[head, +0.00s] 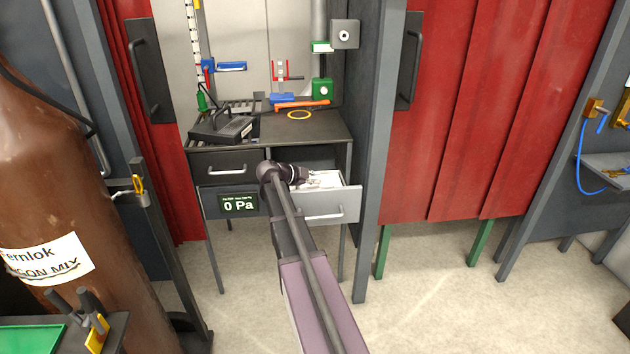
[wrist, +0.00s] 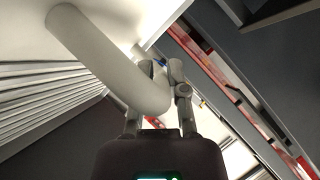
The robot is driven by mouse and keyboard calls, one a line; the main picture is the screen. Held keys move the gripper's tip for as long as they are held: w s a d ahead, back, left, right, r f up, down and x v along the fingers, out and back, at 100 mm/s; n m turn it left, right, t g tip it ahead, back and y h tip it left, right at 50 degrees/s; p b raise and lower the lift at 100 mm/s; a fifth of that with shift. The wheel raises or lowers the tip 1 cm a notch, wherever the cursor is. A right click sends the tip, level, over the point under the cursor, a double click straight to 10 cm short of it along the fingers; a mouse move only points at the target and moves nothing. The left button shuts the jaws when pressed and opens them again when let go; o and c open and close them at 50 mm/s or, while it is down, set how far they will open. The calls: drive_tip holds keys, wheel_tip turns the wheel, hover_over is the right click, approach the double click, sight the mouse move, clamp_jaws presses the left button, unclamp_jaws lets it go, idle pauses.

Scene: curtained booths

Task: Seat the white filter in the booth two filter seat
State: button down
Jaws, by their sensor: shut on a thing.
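My gripper (head: 304,176) is over the open drawer (head: 348,207), at its left part. In the wrist view my gripper (wrist: 158,95) is shut on a thick, bent, pale grey tube handle (wrist: 105,55). The handle joins a white body with pleats (wrist: 50,92), which looks like the white filter. In the head view white material (head: 327,179) shows in the drawer beside my fingers; its outline is partly hidden by my arm. The drawer's own front handle (head: 324,216) is free. I cannot make out the filter seat.
A green display (head: 238,204) reads 0 Pa, left of the open drawer. A shut drawer (head: 226,165) is above it. The bench top (head: 325,128) carries a yellow ring (head: 299,114) and a black device (head: 220,129). Red curtains and grey posts stand either side; a brown cylinder (head: 60,190) is at left.

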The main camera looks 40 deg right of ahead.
drive_tip(key=shift+f, duration=0.1)
drive_tip(key=c, duration=0.7)
unclamp_jaws()
drive_tip(key=shift+a+r, duration=0.15)
drive_tip(key=shift+r, duration=0.1)
drive_tip(key=p+v, duration=0.5)
drive_tip(key=v, duration=0.5)
drive_tip(key=shift+a+r, duration=0.15)
drive_tip(key=shift+r, duration=0.05)
drive_tip(key=shift+w+a+r, duration=0.1)
drive_tip(key=shift+a+r, duration=0.05)
drive_tip(key=shift+a, duration=0.45)
